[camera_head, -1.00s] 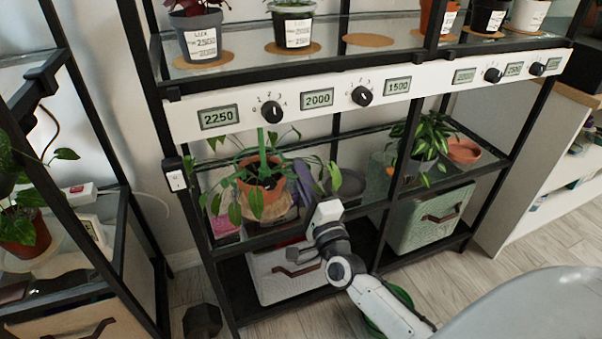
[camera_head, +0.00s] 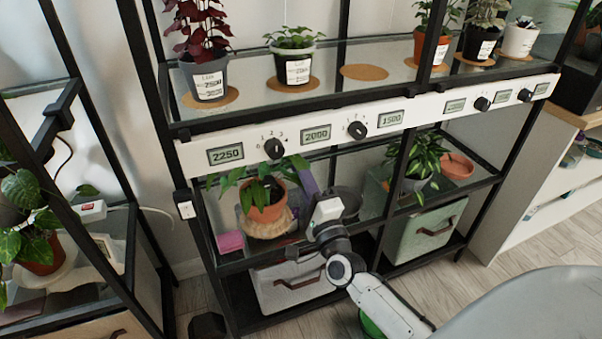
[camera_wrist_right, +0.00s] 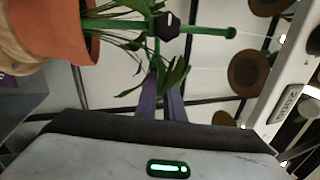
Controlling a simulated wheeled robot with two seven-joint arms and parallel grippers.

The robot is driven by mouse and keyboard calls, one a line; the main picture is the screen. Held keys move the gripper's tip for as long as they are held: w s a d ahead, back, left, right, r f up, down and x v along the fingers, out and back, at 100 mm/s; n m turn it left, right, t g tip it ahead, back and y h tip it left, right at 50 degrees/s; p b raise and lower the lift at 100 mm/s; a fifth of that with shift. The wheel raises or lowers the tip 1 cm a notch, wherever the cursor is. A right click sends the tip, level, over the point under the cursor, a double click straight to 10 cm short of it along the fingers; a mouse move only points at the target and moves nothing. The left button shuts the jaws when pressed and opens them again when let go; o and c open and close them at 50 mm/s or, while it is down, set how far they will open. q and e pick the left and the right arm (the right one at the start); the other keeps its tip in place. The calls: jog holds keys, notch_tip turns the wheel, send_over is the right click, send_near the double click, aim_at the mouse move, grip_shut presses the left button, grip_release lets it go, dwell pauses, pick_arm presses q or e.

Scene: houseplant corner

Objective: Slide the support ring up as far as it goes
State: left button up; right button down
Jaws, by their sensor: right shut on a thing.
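A leafy plant in a terracotta pot (camera_head: 267,205) stands on the shelf under the dial panel. In the right wrist view the pot (camera_wrist_right: 50,28) is at the upper left, with a green stake (camera_wrist_right: 205,29) running out of it. A black knob (camera_wrist_right: 167,26) sits part-way along the stake. My right gripper (camera_head: 307,182) is beside the plant, its purple fingers (camera_wrist_right: 163,84) reaching towards the stake just by the knob. They are shut on what seems to be the support ring, mostly hidden by leaves and fingers. My left gripper is not in view.
The white dial panel (camera_head: 345,132) runs just above the plant. A pink block (camera_head: 230,242) lies left of the pot, a dark grey pot (camera_head: 345,200) stands to its right. Potted plants line the upper shelf. A black shelf post (camera_head: 397,165) stands right of my arm.

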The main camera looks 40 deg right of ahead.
notch_tip(320, 180, up, 3)
jog(key=shift+r+p, duration=0.15)
jog(key=shift+p, duration=0.7)
jog(key=shift+r, duration=0.2)
jog(key=c, duration=1.9)
grip_release()
jog(key=shift+o, duration=0.2)
jog(key=shift+f, duration=0.1)
jog(key=v, duration=1)
jog(key=shift+s, duration=0.2)
jog(key=shift+a, duration=0.1)
